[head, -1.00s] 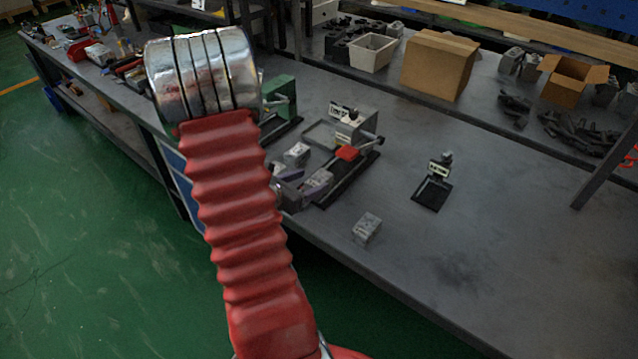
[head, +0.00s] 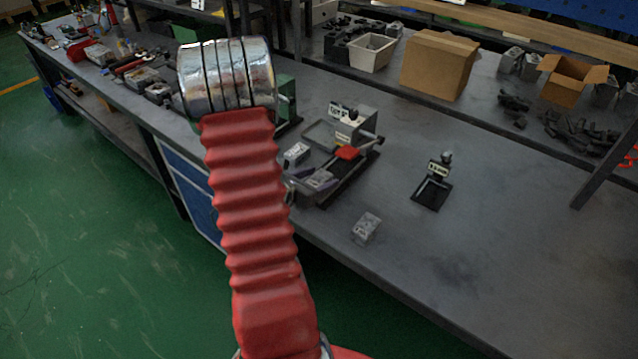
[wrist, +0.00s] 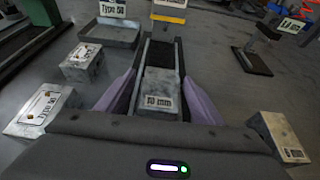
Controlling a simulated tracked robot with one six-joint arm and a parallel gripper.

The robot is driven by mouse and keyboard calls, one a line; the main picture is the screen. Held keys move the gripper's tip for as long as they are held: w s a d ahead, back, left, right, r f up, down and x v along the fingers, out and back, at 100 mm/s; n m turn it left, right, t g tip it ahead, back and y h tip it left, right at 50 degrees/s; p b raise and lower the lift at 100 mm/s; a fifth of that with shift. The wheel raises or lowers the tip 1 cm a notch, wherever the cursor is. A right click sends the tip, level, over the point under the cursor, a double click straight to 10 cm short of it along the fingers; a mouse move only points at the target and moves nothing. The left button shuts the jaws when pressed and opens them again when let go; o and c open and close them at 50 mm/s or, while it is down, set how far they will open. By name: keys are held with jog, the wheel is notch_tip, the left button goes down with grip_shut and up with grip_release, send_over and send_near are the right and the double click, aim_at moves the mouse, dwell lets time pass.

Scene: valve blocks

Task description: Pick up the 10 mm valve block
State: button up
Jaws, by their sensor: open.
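The grey 10 mm valve block (wrist: 159,91), with a white "10 mm" label facing the wrist camera, sits on a dark rail between the two purple fingers of my gripper (wrist: 160,80). The fingers stand apart, one on each side of the block, with a narrow gap visible at each side. In the head view my gripper (head: 318,181) is low over the fixture near the bench's front edge, partly hidden behind my arm. I cannot clearly make out the 10 mm block in that view.
Two grey blocks (wrist: 83,62) (wrist: 44,108) lie left of the gripper. A block labelled "6 mm" (wrist: 279,137) lies at right, also in the head view (head: 366,227). A "Type 50" tray (wrist: 109,31) and a small black stand (wrist: 257,60) are beyond. The bench (head: 500,230) is clear at right.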

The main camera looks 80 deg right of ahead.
aim_at(319, 178)
jog(key=shift+c, duration=0.5)
grip_shut()
dwell(0.3)
jog(key=shift+r, duration=0.15)
jog(key=shift+r, duration=4.95)
